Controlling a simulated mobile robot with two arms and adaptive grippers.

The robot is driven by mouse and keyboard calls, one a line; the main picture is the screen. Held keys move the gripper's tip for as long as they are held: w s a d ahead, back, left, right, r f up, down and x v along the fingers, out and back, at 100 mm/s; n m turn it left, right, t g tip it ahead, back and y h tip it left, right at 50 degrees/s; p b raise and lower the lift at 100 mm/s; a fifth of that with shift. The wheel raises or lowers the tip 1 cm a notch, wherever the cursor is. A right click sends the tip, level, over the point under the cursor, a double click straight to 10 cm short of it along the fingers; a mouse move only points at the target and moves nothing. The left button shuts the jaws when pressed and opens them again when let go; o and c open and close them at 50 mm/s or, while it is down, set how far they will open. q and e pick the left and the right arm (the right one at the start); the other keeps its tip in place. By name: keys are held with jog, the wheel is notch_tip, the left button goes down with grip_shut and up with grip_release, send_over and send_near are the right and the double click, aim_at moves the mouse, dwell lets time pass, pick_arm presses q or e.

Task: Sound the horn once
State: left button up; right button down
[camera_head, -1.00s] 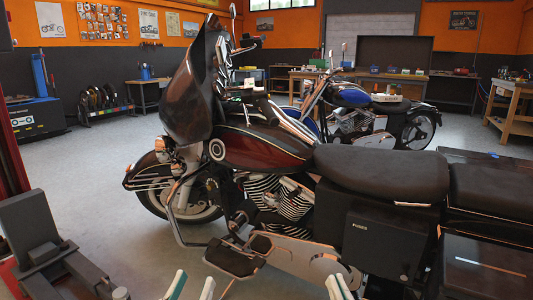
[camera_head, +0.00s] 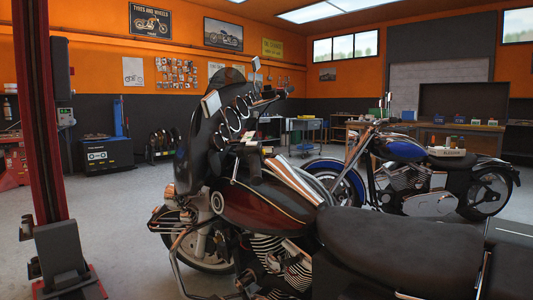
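A dark maroon motorcycle (camera_head: 262,207) stands close in front of me in the head view, its front toward the left and its black seat (camera_head: 400,245) at the lower right. Its tall dark fairing (camera_head: 192,155) rises at the front, with round chrome-rimmed gauges (camera_head: 233,118) on the rider's side. The handlebar (camera_head: 265,100) shows beside the gauges, with mirrors above. A horn button is too small to make out. Neither of my grippers is in view.
A blue motorcycle (camera_head: 402,150) stands behind at the right. A red lift post (camera_head: 40,110) with a grey arm block (camera_head: 62,250) stands at the left. Workbenches (camera_head: 460,127) line the back wall. Grey floor (camera_head: 110,205) is clear between the post and the front wheel.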

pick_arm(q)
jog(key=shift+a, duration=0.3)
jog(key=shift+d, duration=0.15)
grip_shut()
